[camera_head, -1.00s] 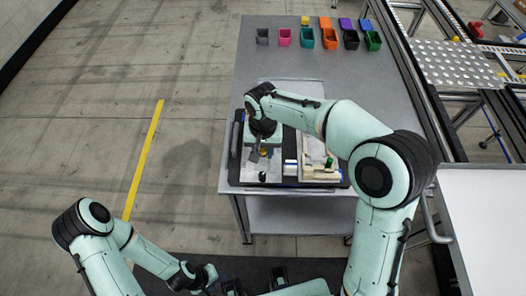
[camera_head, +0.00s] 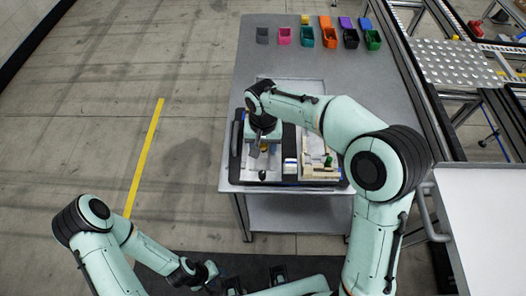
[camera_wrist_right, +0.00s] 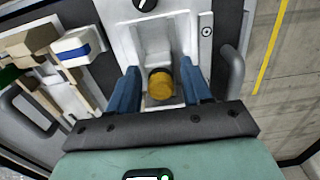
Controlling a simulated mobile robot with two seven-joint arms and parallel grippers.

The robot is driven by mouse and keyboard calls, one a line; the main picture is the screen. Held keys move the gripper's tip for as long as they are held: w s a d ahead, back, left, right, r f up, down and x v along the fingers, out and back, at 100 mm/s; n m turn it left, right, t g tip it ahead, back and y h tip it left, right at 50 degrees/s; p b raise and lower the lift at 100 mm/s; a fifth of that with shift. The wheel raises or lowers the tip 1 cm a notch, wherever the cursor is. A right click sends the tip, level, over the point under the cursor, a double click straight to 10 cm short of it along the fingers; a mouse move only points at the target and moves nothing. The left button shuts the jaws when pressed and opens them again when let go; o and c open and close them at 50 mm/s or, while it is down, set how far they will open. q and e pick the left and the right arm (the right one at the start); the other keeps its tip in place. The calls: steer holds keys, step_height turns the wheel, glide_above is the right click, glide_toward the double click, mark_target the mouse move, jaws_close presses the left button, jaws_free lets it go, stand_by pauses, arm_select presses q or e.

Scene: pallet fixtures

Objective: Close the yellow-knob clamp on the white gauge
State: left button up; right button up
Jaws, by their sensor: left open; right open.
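The yellow knob (camera_wrist_right: 160,84) of the clamp sits in a white fixture, between the two blue fingers of my right gripper (camera_wrist_right: 160,88). The fingers stand apart on either side of it; I cannot tell whether they touch it. In the head view my right gripper (camera_head: 260,146) points down over the fixture, and its wrist partly hides the knob. The white gauge body (camera_wrist_right: 148,35) has a round black-and-white dial at the wrist view's top edge. My left gripper (camera_head: 230,286) is small and partly hidden at the bottom of the head view, away from the table.
A dark tray (camera_head: 236,165) on the grey table (camera_head: 290,90) holds the fixture. Beside it are a white block with a blue stripe (camera_wrist_right: 78,46) and beige parts (camera_wrist_right: 35,42). Several coloured bins (camera_head: 330,38) stand at the table's far end.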

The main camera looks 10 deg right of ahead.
steer(key=shift+w+r+p, duration=0.1)
steer(key=shift+r+p, duration=1.2)
steer(key=shift+r, duration=1.15)
steer(key=shift+r+p, duration=0.75)
steer(key=shift+r, duration=0.75)
arm_select(q)
steer(key=w+r, duration=0.4)
steer(key=r, duration=0.1)
steer(key=shift+r+t, duration=0.15)
steer(key=shift+t, duration=0.15)
arm_select(e)
steer(key=shift+f, duration=0.1)
